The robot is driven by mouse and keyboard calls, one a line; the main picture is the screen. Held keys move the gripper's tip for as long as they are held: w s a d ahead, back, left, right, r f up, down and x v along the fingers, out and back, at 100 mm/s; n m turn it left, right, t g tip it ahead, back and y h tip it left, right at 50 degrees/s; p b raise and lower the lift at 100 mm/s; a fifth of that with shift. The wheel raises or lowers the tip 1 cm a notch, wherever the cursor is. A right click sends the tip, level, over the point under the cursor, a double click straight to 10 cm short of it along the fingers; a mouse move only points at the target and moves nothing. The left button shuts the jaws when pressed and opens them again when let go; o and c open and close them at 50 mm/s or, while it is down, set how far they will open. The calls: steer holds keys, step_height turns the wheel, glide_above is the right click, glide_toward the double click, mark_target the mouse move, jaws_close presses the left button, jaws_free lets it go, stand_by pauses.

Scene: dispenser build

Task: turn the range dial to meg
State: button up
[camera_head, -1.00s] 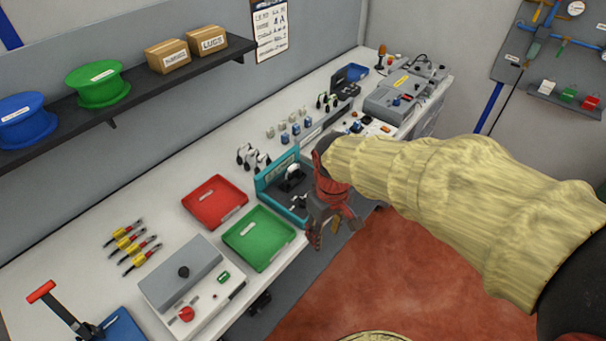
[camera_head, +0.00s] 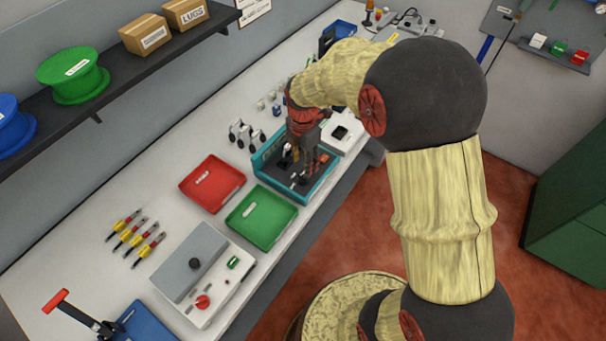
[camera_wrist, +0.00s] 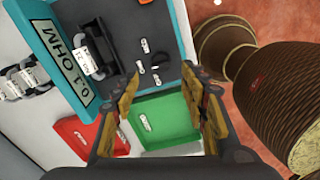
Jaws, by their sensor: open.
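My gripper (camera_head: 302,170) is open and empty, pointing down over the teal-edged tray (camera_head: 262,188). In the wrist view its two fingers (camera_wrist: 165,88) are spread apart, with the tray's panel and a green tray beyond them. The teal tray's label (camera_wrist: 65,65) reads "0.1 OHM". A grey-and-white box at the front of the bench carries a red knob (camera_head: 202,302) and a black knob (camera_head: 195,263). I cannot tell which control is the range dial, and no "meg" mark is readable.
A red tray (camera_head: 212,205) and green tray (camera_head: 238,218) lie left of the teal one. A white unit with a black window (camera_head: 350,123) stands to its right. Yellow-handled tools (camera_head: 127,232) lie on the bench. A shelf (camera_head: 120,100) hangs along the wall.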

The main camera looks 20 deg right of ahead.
mark_target(303, 179)
step_height(303, 179, down, 7)
steer(key=shift+f+b, duration=0.1)
steer(key=shift+b, duration=0.35)
steer(key=shift+c, duration=0.4)
jaws_close()
stand_by(0.3)
steer(key=m+p, duration=0.1)
steer(key=m, duration=0.5)
steer(key=shift+m+p, duration=0.3)
steer(key=shift+p, duration=0.1)
steer(key=m+p, duration=0.1)
steer(key=m, duration=0.4)
steer(key=shift+m, duration=0.3)
